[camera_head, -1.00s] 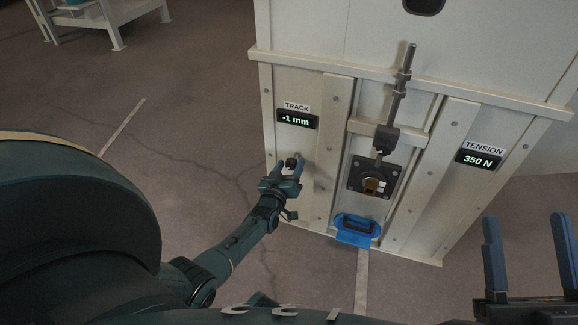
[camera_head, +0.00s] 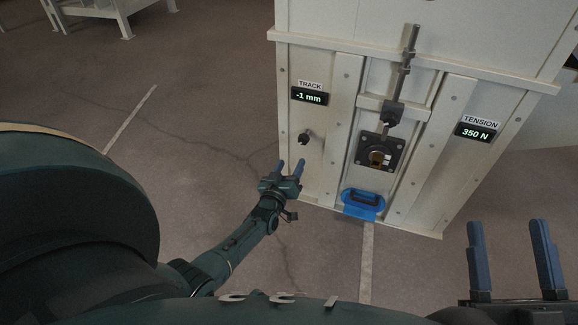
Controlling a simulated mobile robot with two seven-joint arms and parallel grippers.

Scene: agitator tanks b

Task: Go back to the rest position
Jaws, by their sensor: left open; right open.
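My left gripper (camera_head: 291,168) is open and empty, low in front of the left part of the cream cabinet (camera_head: 320,150). A small dark knob (camera_head: 305,137) on the cabinet stands just above its fingertips, apart from them. My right gripper (camera_head: 507,232) is open and empty at the lower right, its two blue fingers pointing up. The track display (camera_head: 309,96) reads -1 mm and the tension display (camera_head: 475,133) reads 350 N.
A threaded rod (camera_head: 408,60) runs down the cabinet towards a dark square plate (camera_head: 380,152). Open floor (camera_head: 170,130) lies to the left, with a pale rack (camera_head: 110,10) at the back.

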